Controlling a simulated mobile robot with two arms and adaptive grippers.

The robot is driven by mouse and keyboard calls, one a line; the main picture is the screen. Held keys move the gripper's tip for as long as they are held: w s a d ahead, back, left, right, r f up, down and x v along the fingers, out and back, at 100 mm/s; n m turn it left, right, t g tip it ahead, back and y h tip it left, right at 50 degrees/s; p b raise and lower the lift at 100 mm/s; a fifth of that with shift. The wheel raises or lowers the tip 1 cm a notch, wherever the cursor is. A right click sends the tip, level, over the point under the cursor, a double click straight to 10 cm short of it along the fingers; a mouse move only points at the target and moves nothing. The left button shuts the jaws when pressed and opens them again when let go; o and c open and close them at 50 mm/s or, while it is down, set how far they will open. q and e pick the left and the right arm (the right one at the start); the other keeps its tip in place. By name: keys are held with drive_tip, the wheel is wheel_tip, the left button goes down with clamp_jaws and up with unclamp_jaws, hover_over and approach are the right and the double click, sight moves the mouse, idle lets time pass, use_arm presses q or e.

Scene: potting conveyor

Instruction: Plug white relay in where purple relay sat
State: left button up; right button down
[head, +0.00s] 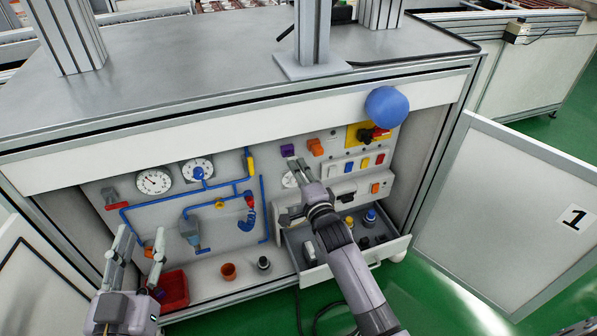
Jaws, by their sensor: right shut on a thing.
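The purple relay (287,151) is at the panel, left of an orange relay (315,147). My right gripper (297,163) reaches up to the panel with its fingertips close together right at the purple relay's lower edge. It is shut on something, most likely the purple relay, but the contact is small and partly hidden. I cannot make out the white relay for certain; the open drawer (395,246) holds several small dark, yellow and blue-topped parts. My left gripper (140,244) is open and empty at lower left, in front of the cabinet.
Gauges (153,181) and blue pipes (262,210) fill the panel's left. A blue ball (387,107) is at the table's front edge. The open door (500,200) bounds the right.

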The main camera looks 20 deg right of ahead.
use_arm(q)
drive_tip(key=shift+f, duration=0.15)
drive_tip(key=f, duration=0.1)
drive_tip(key=f+g, duration=0.1)
drive_tip(key=shift+s+a+f+g+y, duration=0.1)
drive_tip(key=shift+a+f+g+y, duration=0.1)
drive_tip(key=shift+f+g+y, duration=0.15)
idle(0.4)
drive_tip(key=shift+r+p, duration=0.25)
drive_tip(key=shift+p, duration=0.05)
drive_tip(key=shift+f, duration=0.1)
drive_tip(key=shift+s+a+f+g, duration=0.15)
drive_tip(key=shift+f+g, duration=0.2)
drive_tip(key=shift+f, duration=0.35)
drive_tip(key=shift+s+a+f+g, duration=0.1)
drive_tip(key=shift+f+g, duration=0.2)
drive_tip(key=shift+f, duration=0.35)
drive_tip(key=shift+p, duration=0.35)
drive_tip(key=shift+s+a+f+g+y, duration=0.15)
drive_tip(key=shift+f+g+y, duration=0.15)
drive_tip(key=shift+f, duration=0.2)
drive_tip(key=shift+s+a+f+g+y, duration=0.1)
drive_tip(key=shift+f+g+y, duration=0.05)
drive_tip(key=shift+f+g, duration=0.3)
